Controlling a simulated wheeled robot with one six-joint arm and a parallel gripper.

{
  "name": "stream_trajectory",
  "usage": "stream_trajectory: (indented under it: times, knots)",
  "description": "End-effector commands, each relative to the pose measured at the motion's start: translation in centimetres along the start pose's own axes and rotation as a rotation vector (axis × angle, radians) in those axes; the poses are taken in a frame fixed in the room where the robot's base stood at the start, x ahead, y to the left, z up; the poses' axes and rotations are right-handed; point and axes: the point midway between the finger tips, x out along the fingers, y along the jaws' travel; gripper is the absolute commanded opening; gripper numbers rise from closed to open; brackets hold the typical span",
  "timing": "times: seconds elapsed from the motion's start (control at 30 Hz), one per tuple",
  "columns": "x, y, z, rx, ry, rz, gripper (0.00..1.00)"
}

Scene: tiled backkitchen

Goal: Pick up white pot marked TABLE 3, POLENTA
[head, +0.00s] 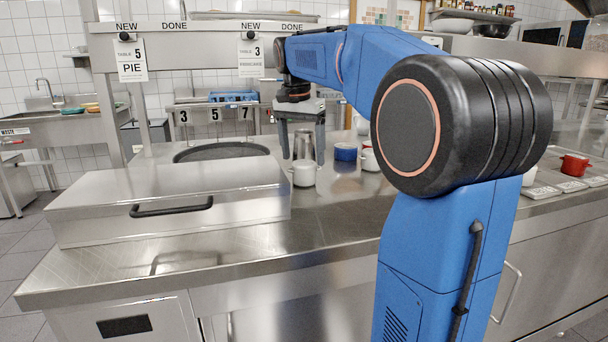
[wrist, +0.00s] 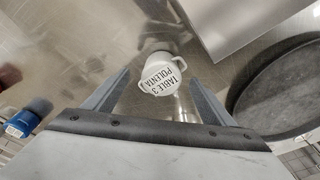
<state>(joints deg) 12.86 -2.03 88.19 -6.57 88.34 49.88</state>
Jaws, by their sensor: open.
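The white pot marked TABLE 3, POLENTA (wrist: 162,76) shows in the wrist view with its label readable, between my two fingers. In the head view a small white pot (head: 304,175), which appears to be the same one, stands on the steel counter just below my gripper. My gripper (head: 302,160) points down with its fingers apart, one on each side above the pot. Nothing is held. The pot looks upright, and I cannot tell the exact height gap to the fingertips.
A large steel lidded box (head: 170,195) stands left of the pot, with a round dark plate (head: 220,152) behind it. A metal cylinder (head: 304,145) is close behind the pot. A blue pot (head: 346,153) and a white pot (head: 370,160) stand to the right.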

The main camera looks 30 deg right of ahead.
Motion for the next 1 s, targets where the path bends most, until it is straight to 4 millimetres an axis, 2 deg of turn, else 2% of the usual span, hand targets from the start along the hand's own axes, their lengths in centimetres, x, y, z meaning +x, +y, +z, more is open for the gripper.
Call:
stream_trajectory:
  times: [0.17,0.5,0.83,0.87,1.0]
  knots:
    - [0.9,0.0,-0.1,0.000,0.000,0.000,0.78]
    - [5.0,-0.4,-0.6,0.000,0.000,0.000,0.78]
    - [5.7,-0.4,-0.6,0.000,0.001,-0.001,0.78]
    - [5.7,-0.4,-0.6,0.000,0.001,-0.001,0.75]
    - [5.7,-0.4,-0.6,0.000,0.001,-0.001,0.42]
